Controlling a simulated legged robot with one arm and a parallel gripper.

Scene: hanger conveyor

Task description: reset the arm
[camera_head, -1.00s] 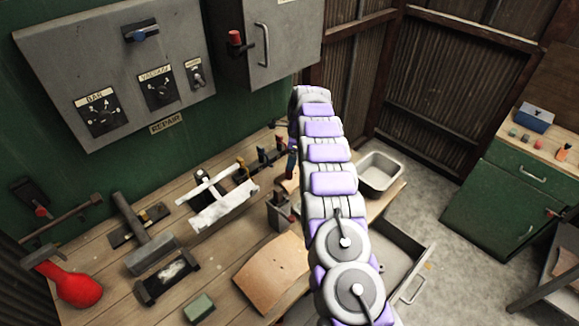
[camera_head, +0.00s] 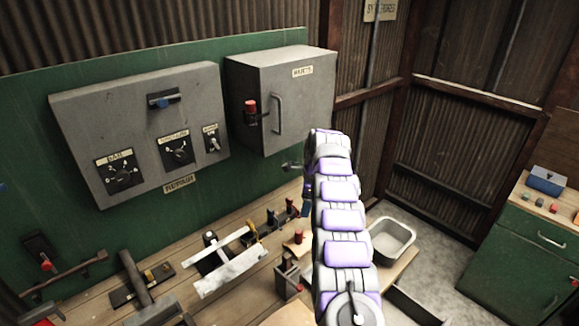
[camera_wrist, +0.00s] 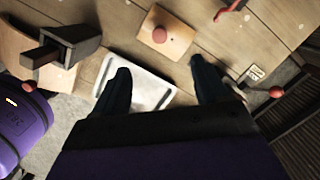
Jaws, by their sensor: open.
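My arm stretches out over the right part of the wooden workbench in the head view, and its far end hides most of my gripper there. In the wrist view my gripper (camera_wrist: 160,88) is open, its two dark fingers wide apart with nothing between them. Below the fingers are a pale metal tray (camera_wrist: 148,87) and the bench top. A small wooden board with a reddish knob (camera_wrist: 160,35) lies just beyond the fingertips. A grey block-like holder (camera_wrist: 65,50) stands at the upper left of that view.
The bench carries a hammer (camera_head: 140,290), white-topped parts (camera_head: 228,265) and a grey holder (camera_head: 287,278). A metal basin (camera_head: 393,239) is right of my arm. A grey cabinet (camera_head: 290,95) and a control panel (camera_head: 145,130) hang behind. A green cabinet (camera_head: 520,250) stands at right.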

